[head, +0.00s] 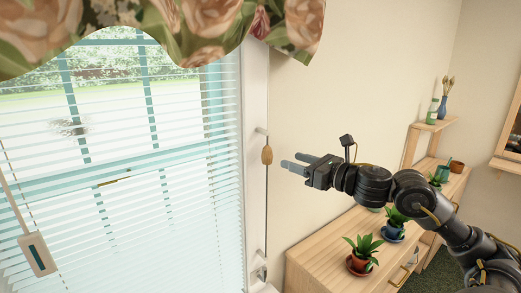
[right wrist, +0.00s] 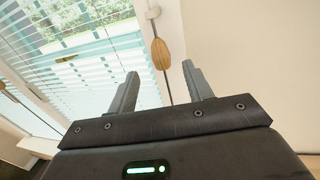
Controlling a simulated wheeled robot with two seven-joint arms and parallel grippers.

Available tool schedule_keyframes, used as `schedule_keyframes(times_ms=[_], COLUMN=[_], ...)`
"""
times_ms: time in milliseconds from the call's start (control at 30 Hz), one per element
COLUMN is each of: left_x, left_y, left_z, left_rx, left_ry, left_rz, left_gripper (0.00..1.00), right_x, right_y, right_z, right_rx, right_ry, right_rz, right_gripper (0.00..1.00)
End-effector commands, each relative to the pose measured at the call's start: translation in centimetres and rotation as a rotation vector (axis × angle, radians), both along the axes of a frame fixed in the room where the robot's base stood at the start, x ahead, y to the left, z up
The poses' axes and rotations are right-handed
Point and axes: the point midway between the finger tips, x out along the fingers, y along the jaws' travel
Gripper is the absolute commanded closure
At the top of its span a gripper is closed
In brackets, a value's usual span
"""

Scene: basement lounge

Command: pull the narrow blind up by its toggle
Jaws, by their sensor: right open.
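The wooden toggle (head: 267,155) hangs on a thin cord along the right side of the window frame. The blind (head: 120,170) has white slats and hangs lowered over the window. My right gripper (head: 291,162) is open and empty, just right of the toggle and apart from it, pointing left. In the right wrist view the toggle (right wrist: 161,54) shows beyond the fingertips, between the two open fingers (right wrist: 160,75). My left gripper is not in view.
A floral valance (head: 190,35) covers the window's top. A wooden cabinet (head: 310,260) with potted plants (head: 363,254) stands below my right arm. A shelf with vases (head: 437,125) is at the right.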

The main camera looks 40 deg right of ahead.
Motion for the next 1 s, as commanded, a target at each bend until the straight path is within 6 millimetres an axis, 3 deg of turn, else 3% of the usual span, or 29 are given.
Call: schedule_keyframes(times_ms=[267,1000], left_x=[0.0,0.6], left_y=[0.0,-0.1], left_z=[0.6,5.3], left_rx=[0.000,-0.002], left_ry=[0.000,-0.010], left_rz=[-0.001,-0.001], left_gripper=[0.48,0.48], right_x=[1.5,9.5], right_y=[0.4,1.5], right_z=[0.3,0.4], right_rx=[0.000,0.004], right_ry=[0.000,-0.002], right_rz=[0.004,-0.004], right_gripper=[0.50,0.50])
